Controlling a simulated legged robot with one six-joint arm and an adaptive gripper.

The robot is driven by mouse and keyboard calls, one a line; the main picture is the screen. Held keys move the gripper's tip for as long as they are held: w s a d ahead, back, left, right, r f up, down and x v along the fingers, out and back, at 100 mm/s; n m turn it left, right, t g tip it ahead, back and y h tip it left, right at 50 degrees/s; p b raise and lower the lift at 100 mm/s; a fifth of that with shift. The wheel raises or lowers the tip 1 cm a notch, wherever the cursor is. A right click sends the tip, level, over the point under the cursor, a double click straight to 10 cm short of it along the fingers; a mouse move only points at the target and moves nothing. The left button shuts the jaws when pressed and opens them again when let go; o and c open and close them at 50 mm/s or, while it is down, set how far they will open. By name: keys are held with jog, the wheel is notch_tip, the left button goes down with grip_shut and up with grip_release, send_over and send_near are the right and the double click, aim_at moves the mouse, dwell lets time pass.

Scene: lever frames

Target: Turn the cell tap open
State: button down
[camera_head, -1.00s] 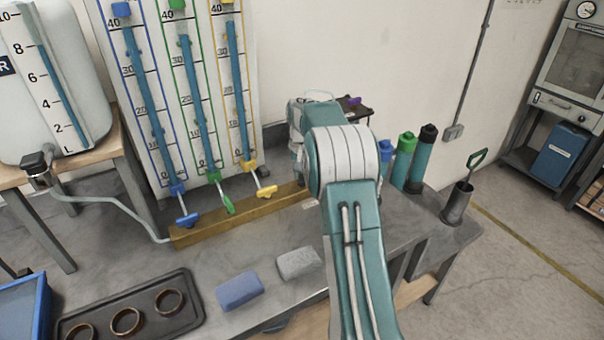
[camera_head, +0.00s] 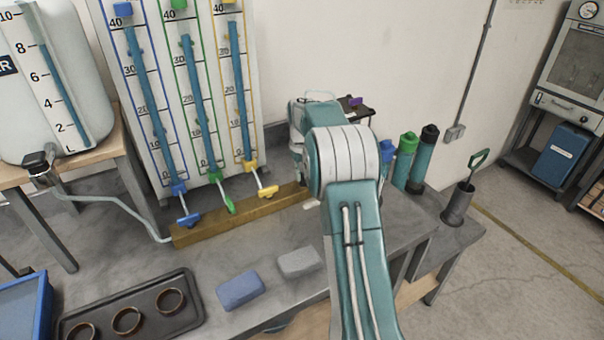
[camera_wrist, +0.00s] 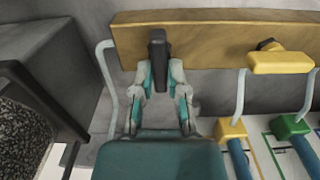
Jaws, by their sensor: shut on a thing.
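A black tap handle (camera_wrist: 157,48) stands in front of the wooden beam (camera_wrist: 205,38) in the wrist view; I take it for the cell tap. My gripper (camera_wrist: 160,72) is shut on this handle, one finger on each side. In the head view my own arm hides the gripper and this handle, and the beam (camera_head: 240,218) runs behind the arm.
A yellow tap handle (camera_wrist: 280,62) is close to the right of my gripper in the wrist view. Blue (camera_head: 188,220) and green (camera_head: 230,206) taps sit farther along. A grey cell (camera_wrist: 45,60) and pipe (camera_wrist: 107,85) are to the left. Sponges (camera_head: 240,290) lie in front.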

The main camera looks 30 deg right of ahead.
jog(key=shift+w, duration=0.1)
jog(key=c, duration=0.7)
grip_release()
jog(key=shift+o, duration=0.2)
notch_tip(320, 180, up, 12)
jog(key=shift+a, duration=0.1)
